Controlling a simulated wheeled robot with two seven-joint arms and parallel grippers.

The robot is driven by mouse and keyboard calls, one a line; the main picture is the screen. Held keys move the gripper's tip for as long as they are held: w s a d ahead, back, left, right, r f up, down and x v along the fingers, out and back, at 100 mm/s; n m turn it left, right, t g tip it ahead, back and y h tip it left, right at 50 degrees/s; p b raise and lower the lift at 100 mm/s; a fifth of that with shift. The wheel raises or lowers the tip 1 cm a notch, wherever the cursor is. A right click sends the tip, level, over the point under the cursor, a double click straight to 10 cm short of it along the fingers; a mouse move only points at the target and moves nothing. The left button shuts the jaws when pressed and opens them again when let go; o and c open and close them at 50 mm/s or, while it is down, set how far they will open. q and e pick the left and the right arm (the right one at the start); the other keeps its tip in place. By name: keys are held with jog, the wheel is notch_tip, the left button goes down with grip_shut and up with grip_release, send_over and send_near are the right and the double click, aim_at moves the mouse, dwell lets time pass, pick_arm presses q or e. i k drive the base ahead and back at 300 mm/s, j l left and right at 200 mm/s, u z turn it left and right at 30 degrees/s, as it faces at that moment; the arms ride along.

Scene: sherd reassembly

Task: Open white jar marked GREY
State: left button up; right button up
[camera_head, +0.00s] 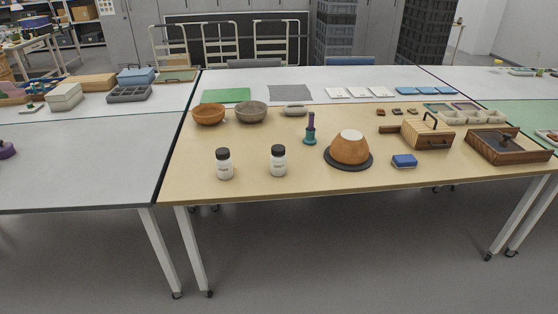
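Two white jars with black lids stand upright on the wooden-topped table (250,198), near its front left. The left jar (224,168) and the right jar (278,164) look alike, with a clear gap between them. Both lids are on. Each jar has small dark print on its front, too small to read, so I cannot tell which one is marked GREY. Neither of my grippers is in view.
Behind the jars are an orange-brown bowl (208,115) and a grey-green bowl (251,112). The table front around the jars is clear.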

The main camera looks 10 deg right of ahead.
aim_at(278, 163)
jog(key=i+l+u, duration=0.15)
jog(key=l, duration=0.2)
jog(key=i+l+u, duration=0.15)
jog(key=l, duration=0.2)
jog(key=i+l+u, duration=0.15)
jog(key=l, duration=0.2)
jog(key=i+l+u, duration=0.15)
jog(key=l, duration=0.25)
